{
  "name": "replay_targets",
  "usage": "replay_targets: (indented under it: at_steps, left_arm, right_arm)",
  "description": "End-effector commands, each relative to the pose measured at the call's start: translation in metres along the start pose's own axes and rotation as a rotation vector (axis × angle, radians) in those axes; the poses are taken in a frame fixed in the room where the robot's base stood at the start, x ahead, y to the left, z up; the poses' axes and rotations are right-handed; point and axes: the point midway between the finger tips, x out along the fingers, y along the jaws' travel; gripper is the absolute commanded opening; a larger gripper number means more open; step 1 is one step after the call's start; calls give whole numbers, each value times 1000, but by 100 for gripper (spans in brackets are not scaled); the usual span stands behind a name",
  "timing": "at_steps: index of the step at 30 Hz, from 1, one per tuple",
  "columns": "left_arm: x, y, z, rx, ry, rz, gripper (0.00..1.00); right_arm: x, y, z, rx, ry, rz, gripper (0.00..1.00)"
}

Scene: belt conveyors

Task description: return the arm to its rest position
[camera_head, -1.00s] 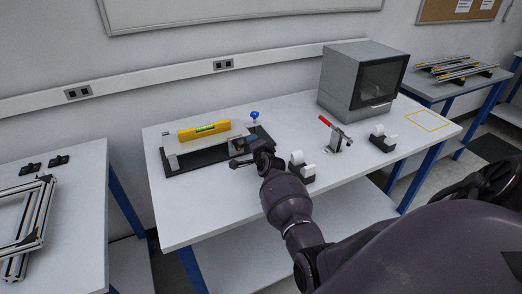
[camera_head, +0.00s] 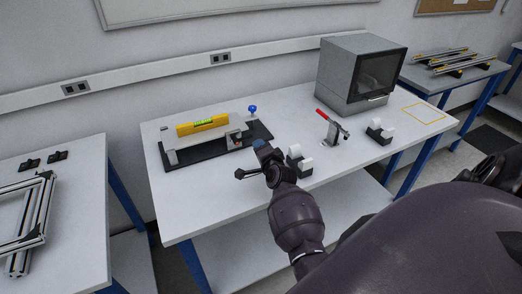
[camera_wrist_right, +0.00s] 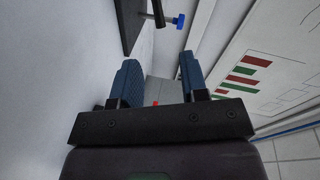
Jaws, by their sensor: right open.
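My right gripper (camera_head: 250,160) is open and empty above the front middle of the white table (camera_head: 205,215). In the right wrist view its two blue-grey fingers (camera_wrist_right: 158,82) stand apart with nothing between them. A dark fixture base (camera_head: 183,160) holding a pale block and a yellow spirit level (camera_head: 203,125) lies behind and to the left of the gripper. A blue ball knob (camera_head: 252,109) stands at its back right; a blue knob also shows in the right wrist view (camera_wrist_right: 179,21). My left gripper is not in view.
Right of the gripper are two white-and-dark holders (camera_head: 301,162) (camera_head: 380,131) and a red-handled toggle clamp (camera_head: 333,128). A grey box with a dark window (camera_head: 340,69) stands at the back right, near a yellow outlined square (camera_head: 422,113). A side table (camera_head: 85,205) holds metal frames (camera_head: 40,215).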

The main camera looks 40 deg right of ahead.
Motion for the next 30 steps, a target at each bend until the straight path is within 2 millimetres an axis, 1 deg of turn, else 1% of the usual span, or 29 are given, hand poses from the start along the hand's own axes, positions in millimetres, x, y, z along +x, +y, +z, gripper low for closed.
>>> replay_targets:
  at_steps: [10, 14, 17, 18, 20, 23, 26, 30]
  left_arm:
    - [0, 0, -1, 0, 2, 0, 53]
    - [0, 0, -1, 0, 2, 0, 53]
    - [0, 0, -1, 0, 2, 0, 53]
    - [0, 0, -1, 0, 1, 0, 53]
    - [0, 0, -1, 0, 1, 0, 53]
    - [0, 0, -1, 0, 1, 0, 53]
    - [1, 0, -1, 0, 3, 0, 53]
    - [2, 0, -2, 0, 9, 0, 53]
  right_arm:
    - [0, 0, 0, -1, 0, 0, 41]
    - [0, 0, 0, -41, -1, 1, 41]
    - [0, 0, 0, -129, -1, 5, 41]
    - [0, -3, -2, -179, 2, 3, 41]
    - [-1, -14, 1, -264, 0, -12, 41]
    - [-3, -36, 10, -427, -9, -48, 41]
    - [-14, -45, 21, -611, -24, -72, 41]
    - [-37, -40, 38, -852, -56, -95, 41]
